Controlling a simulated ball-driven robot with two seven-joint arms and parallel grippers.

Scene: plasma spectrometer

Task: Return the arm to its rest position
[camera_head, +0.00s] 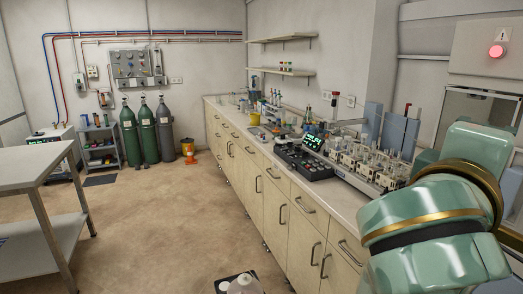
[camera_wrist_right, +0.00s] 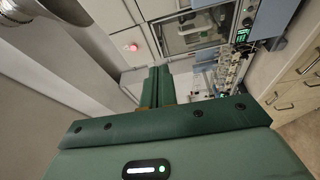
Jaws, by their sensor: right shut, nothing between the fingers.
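My right arm (camera_head: 440,225), pale green with gold and black rings, fills the lower right of the head view. It is bent in front of the right end of the bench, and its gripper does not show there. In the right wrist view my right gripper (camera_wrist_right: 157,78) has its two green fingers together, with nothing between them. The fingers point toward the cabinet with the red light (camera_wrist_right: 131,46), apart from it. My left arm and gripper are in neither view.
A long bench (camera_head: 262,165) with drawers runs along the right wall, crowded with glassware and a control box (camera_head: 303,160). The cabinet's red light (camera_head: 496,50) shows at upper right. A metal table (camera_head: 35,165) stands left; gas cylinders (camera_head: 147,130) stand behind.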

